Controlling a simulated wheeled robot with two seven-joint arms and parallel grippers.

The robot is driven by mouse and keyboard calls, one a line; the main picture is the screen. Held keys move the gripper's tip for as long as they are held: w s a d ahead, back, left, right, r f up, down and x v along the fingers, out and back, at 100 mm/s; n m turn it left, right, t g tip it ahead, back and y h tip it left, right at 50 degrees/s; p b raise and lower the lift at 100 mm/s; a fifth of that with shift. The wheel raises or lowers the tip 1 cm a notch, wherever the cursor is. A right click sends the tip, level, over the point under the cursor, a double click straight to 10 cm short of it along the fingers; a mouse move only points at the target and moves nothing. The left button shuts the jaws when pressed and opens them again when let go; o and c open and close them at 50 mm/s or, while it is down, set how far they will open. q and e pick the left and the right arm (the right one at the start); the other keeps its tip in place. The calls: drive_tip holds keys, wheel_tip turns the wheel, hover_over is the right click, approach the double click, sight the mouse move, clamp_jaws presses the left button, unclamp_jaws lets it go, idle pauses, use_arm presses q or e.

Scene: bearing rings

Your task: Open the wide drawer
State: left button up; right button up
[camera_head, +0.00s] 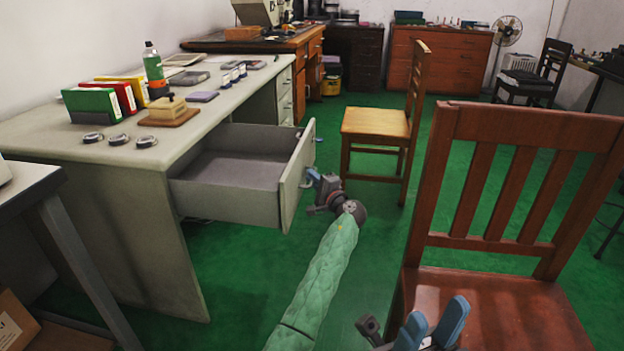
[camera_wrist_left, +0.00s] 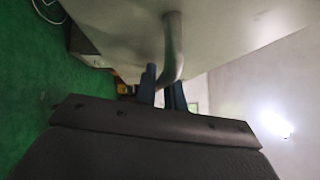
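The wide drawer (camera_head: 232,180) of the grey desk is pulled well out, and its inside looks empty. My left gripper (camera_head: 312,177) is at the outer face of the drawer front, where the head view hides most of the handle. In the left wrist view, the curved metal handle (camera_wrist_left: 173,45) runs down between the two blue fingers of my left gripper (camera_wrist_left: 164,95), which are close around it. My right gripper (camera_head: 433,325) is at the bottom of the head view, with its blue fingers apart and nothing between them.
The grey desk (camera_head: 60,139) carries binders, a bottle, a stamp block and several small rings. A wooden chair (camera_head: 376,122) stands just beyond the drawer. A red-brown chair (camera_head: 490,240) is close on the right, beside my right gripper.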

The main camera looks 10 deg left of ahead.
use_arm(q)
drive_tip(key=o, duration=0.4)
drive_tip(key=shift+p+v, duration=0.75)
drive_tip(key=shift+v, duration=3.1)
drive_tip(key=shift+f, duration=0.15)
